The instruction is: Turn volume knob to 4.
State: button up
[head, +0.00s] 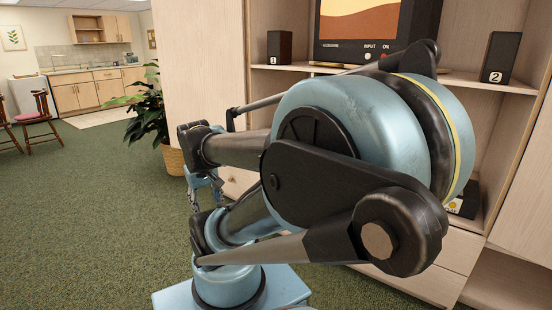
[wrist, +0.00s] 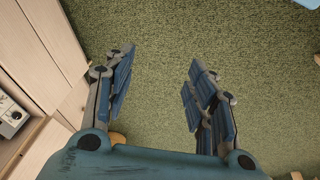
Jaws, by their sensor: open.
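No volume knob can be made out clearly in either view. In the wrist view, part of a device with a pale face and small round dark details (wrist: 10,116) shows in the cabinet at the left edge; it is too small to read any markings. In the head view, a dark item with a yellow mark (head: 466,203) sits low in the cabinet, mostly hidden behind my arm. My gripper (wrist: 160,70) is open and empty, its fingers wide apart over the green carpet, away from the device. In the head view it shows small, left of my arm.
A television (head: 362,28) with INPUT and ON controls stands on the cabinet shelf (head: 470,80). Speakers marked 1 (head: 279,47) and 2 (head: 501,57) flank it. A potted plant (head: 150,115) stands left of the cabinet. The carpet (head: 90,210) at left is clear.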

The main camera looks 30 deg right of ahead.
jog(key=w+d+r+n+t+h, duration=0.1)
jog(key=w+d+n+h, duration=0.15)
jog(key=w+d, duration=0.7)
jog(key=w+d+r+n+h, duration=0.15)
jog(key=w+d+h, duration=0.4)
jog(key=w, duration=0.75)
jog(key=w+d+r+n+t+h, duration=0.1)
jog(key=w+d+r, duration=0.1)
jog(key=w+d, duration=0.9)
jog(key=w+d+f+n+h, duration=0.2)
jog(key=w+d+f+h, duration=0.2)
jog(key=w+d+f, duration=0.5)
jog(key=w+d+f+n+h, duration=0.2)
jog(key=d+f, duration=0.1)
jog(key=f, duration=0.3)
jog(key=w+d+f+n+h, duration=0.1)
jog(key=w+d+f+n, duration=0.15)
jog(key=f, duration=0.25)
jog(key=shift+t, duration=0.4)
jog(key=x, duration=1.8)
jog(key=shift+f, duration=0.1)
jog(key=shift+c, duration=0.2)
jog(key=c, duration=1)
